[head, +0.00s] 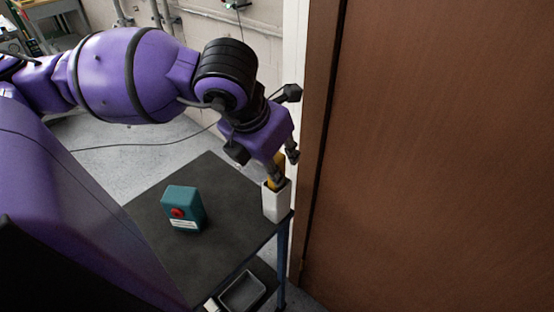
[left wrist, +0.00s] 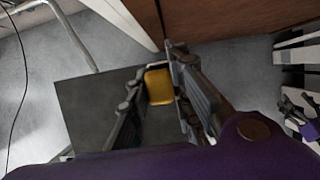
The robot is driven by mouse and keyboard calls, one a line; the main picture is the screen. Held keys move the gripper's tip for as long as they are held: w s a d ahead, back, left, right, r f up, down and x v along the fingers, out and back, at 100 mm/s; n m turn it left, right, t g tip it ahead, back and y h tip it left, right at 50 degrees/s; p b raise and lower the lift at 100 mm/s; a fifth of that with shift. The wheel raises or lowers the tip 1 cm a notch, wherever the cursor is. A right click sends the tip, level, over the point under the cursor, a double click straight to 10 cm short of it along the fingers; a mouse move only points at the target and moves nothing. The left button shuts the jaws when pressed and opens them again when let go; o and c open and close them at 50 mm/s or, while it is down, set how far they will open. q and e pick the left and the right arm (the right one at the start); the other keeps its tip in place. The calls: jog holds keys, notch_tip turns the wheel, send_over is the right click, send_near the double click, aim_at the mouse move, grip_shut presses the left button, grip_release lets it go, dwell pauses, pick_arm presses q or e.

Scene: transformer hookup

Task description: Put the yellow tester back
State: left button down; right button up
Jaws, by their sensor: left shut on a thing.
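The yellow tester (head: 279,160) shows between the fingers of my left gripper (head: 277,178), which is shut on it and points down. In the left wrist view the yellow tester (left wrist: 159,85) sits between the two fingers (left wrist: 160,95). A white open-topped holder (head: 276,205) stands at the right edge of the dark cart top. The fingertips and the tester's lower end are at the holder's mouth. The holder's walls hide how deep the tester reaches. My right gripper is in neither view.
A teal box (head: 184,208) with a red button stands on the dark cart top (head: 225,250), left of the holder. A brown door (head: 440,150) and its pale frame rise close on the right. A grey tray (head: 242,292) lies lower at the front. The cart top's back is clear.

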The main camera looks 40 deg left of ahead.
pick_arm(q)
jog(key=c, duration=1.6)
grip_release()
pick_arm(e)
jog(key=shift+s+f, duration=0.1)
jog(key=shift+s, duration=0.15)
pick_arm(q)
jog(key=p+v, duration=0.6)
jog(key=v, duration=0.6)
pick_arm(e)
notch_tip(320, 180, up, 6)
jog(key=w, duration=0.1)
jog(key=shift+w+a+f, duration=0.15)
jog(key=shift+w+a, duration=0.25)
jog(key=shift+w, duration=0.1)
